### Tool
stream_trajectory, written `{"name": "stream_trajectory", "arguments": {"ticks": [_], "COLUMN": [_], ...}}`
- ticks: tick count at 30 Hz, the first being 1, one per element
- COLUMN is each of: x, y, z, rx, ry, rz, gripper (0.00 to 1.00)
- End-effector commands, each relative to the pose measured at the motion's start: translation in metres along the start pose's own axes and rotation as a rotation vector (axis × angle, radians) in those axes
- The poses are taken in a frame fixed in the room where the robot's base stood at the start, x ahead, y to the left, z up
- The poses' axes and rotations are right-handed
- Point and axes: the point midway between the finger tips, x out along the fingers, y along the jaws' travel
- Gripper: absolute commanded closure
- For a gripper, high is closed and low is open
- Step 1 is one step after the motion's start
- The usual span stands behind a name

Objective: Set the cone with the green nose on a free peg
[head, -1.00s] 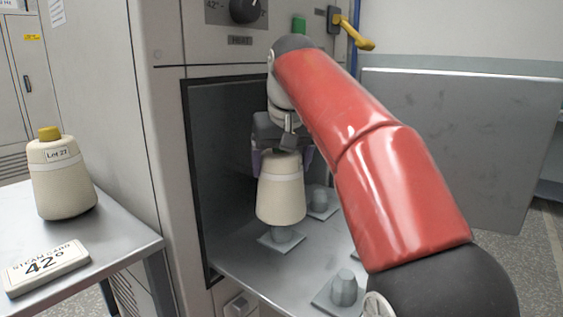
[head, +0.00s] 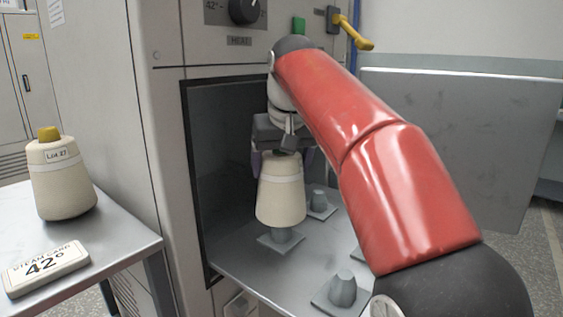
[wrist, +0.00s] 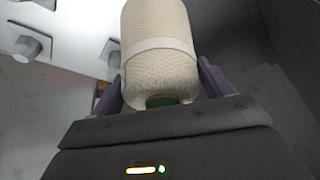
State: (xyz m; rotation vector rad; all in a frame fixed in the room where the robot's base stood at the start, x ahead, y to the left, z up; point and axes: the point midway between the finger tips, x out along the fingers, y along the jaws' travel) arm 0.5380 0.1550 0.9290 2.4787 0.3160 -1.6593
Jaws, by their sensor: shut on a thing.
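The cream cone with the green nose (wrist: 165,101) is held nose-first in my gripper (wrist: 160,88), with a purple finger on each side. In the head view the same cone (head: 281,200) hangs upright in the open chamber, and my gripper (head: 282,160) covers its nose. A grey peg (head: 282,237) stands directly below the cone's base. Its lower part and square foot show, so the base is above the foot; whether the peg's tip is inside the cone I cannot tell. Bare pegs stand behind right (head: 318,200) and in front (head: 342,289).
Another cone (head: 62,185) with a yellow nose and a lot label stands on the left table (head: 130,245), beside a 42° card (head: 46,268). The chamber's dark left wall (head: 215,150) is close to my gripper. My red arm hides part of the tray (head: 235,268).

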Motion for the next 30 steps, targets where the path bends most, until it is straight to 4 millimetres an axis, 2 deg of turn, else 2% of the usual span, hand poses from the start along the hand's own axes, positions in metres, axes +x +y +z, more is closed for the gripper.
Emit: {"name": "stream_trajectory", "arguments": {"ticks": [13,30], "x": [0.000,0.016], "y": [0.000,0.000], "z": [0.000,0.007], "rx": [0.000,0.000], "ry": [0.003,0.003], "rz": [0.000,0.000], "gripper": [0.71,0.71]}}
